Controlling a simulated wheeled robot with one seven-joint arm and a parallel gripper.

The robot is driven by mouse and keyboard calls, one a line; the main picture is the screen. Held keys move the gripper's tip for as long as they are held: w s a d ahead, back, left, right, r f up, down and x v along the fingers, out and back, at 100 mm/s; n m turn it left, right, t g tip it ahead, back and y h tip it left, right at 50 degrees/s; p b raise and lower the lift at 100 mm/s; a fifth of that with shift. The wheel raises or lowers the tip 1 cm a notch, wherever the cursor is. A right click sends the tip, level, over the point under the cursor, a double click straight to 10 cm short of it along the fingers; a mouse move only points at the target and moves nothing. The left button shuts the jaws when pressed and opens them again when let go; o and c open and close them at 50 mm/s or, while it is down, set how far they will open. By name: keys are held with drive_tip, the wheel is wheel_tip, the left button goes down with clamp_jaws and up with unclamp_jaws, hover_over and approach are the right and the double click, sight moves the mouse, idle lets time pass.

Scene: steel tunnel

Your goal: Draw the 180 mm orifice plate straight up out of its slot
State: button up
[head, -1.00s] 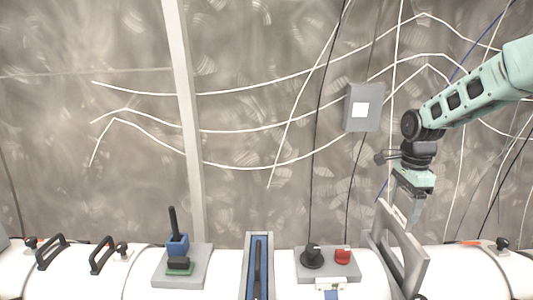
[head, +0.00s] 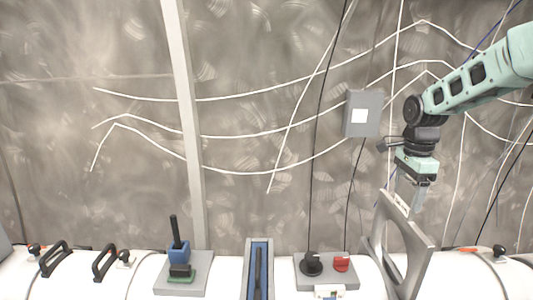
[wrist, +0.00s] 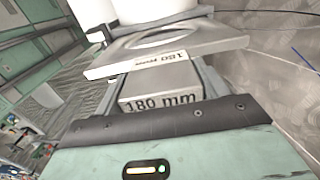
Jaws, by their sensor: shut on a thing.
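The 180 mm orifice plate (head: 423,258) is a grey square plate with a large round hole, at the right in the head view. It stands on edge above the white pipe, turned at an angle to the camera. My gripper (head: 404,199) is shut on its upper edge from above. In the wrist view, a grey tab marked "180 mm" (wrist: 160,94) lies just in front of my gripper's palm. Beyond it is a pale plate (wrist: 210,43) with a round opening and a second "180 mm" label. I cannot tell whether the plate's lower edge is clear of the slot.
The white pipe (head: 140,272) runs along the bottom of the head view. On it are a black and a red knob (head: 341,264), a blue-lined slot (head: 257,248), a blue block with a black handle (head: 178,252), and black handles. A grey box (head: 363,113) hangs behind.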

drive_tip(key=shift+r, duration=0.35)
drive_tip(key=shift+r, duration=3.55)
